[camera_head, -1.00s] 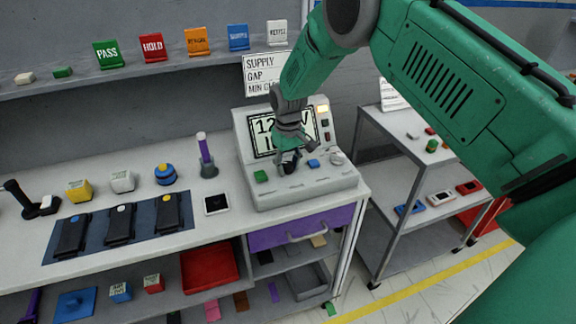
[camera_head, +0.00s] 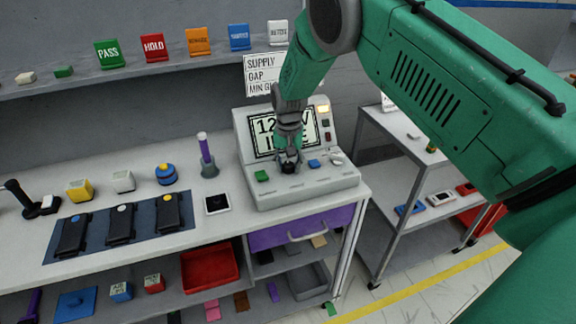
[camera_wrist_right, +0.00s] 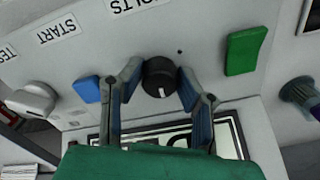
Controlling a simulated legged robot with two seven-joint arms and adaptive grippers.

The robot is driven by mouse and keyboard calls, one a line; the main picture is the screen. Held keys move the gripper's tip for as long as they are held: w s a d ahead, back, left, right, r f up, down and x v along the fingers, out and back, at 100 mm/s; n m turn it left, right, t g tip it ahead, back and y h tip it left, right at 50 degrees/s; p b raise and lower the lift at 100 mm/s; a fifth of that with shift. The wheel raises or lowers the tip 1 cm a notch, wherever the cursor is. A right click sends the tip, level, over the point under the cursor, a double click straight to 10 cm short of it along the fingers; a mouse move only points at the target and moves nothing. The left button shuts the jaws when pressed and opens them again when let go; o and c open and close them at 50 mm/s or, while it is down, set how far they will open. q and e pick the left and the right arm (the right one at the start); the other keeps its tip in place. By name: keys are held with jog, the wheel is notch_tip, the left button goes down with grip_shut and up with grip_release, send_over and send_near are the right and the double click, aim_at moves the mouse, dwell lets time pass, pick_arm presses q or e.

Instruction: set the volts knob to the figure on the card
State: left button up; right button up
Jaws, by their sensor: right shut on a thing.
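The grey power supply (camera_head: 325,184) stands at the right end of the bench, with a lit screen (camera_head: 265,142) partly hidden by my right arm. My right gripper (camera_head: 289,163) is over its sloped front panel. In the wrist view my right gripper (camera_wrist_right: 157,82) has its fingers on either side of the black volts knob (camera_wrist_right: 159,77), shut on it. The knob has a white pointer mark, and a VOLTS label (camera_wrist_right: 130,4) shows near it. A card (camera_head: 262,75) on the wall above reads SUPPLY, GAP and a partly covered third line. My left gripper is not in view.
A green button (camera_wrist_right: 246,50) and a blue button (camera_wrist_right: 86,89) flank the knob on the panel. Black modules lie on a dark mat (camera_head: 175,212) to the left. A grey cart (camera_head: 372,130) stands to the right.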

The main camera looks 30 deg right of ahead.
aim_at(288, 163)
jog(key=shift+w+d+r, duration=0.1)
jog(key=shift+w+r, duration=0.15)
jog(key=shift+w, duration=0.05)
jog(key=o, duration=1.1)
jog(key=shift+f, duration=0.2)
jog(key=shift+s, duration=0.1)
jog(key=shift+r, duration=0.2)
notch_tip(288, 163, up, 11)
jog(key=shift+r, duration=0.2)
